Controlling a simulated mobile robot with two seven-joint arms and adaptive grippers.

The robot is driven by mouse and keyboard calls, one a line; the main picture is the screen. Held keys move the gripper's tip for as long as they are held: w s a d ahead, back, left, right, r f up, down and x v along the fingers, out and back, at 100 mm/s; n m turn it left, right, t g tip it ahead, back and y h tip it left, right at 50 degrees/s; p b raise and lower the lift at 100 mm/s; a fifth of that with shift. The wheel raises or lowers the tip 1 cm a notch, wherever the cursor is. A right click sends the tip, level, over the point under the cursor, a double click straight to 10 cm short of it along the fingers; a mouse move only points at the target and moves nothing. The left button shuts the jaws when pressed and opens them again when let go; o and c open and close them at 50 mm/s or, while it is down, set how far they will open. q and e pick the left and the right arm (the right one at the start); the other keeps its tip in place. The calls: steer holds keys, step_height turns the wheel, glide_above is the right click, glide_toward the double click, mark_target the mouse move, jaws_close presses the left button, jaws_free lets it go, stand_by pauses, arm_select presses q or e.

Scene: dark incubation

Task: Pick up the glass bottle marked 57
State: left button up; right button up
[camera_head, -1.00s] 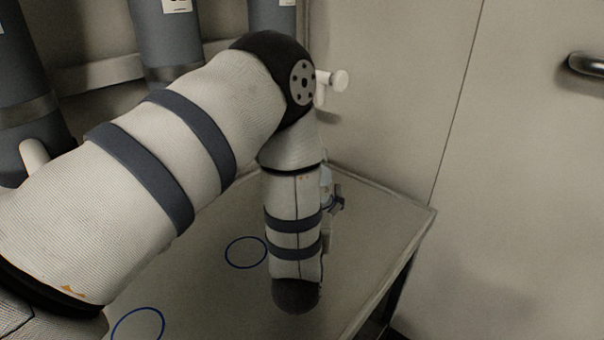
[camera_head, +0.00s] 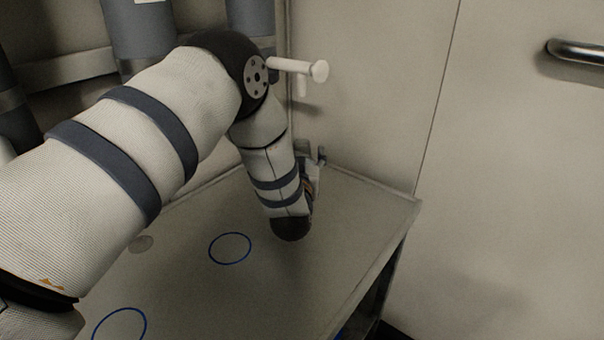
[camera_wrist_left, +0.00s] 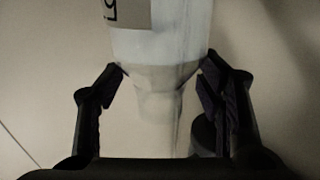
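The glass bottle (camera_wrist_left: 170,40) is pale, with part of a dark mark on a label (camera_wrist_left: 127,12) at the top of the left wrist view. The mark is cut off and I cannot read it in full. Its narrower neck (camera_wrist_left: 158,105) points down toward my palm. My left gripper (camera_wrist_left: 162,68) has one finger on each side of it, with gaps beside the neck. The fingertips overlap or lie close to the shoulder's edges; contact is unclear. In the head view my left gripper (camera_head: 312,153) is at the table's far corner, partly hidden by my forearm. My right gripper is not in view.
Grey cylinders (camera_head: 140,35) stand at the back left. A white peg (camera_head: 300,68) shows by my elbow. A wall with a metal handle (camera_head: 578,49) is at right.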

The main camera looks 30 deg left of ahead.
arm_select(q)
jaws_close()
step_height(320, 180, up, 3)
steer(key=shift+f+p, duration=0.1)
steer(key=shift+p, duration=0.2)
steer(key=s+d+r+p, duration=0.2)
steer(key=s+d+r, duration=0.6)
steer(key=d+r, duration=0.2)
steer(key=shift+s+d+r+p, duration=0.15)
steer(key=shift+s+d+p, duration=0.15)
steer(key=shift+d, duration=0.3)
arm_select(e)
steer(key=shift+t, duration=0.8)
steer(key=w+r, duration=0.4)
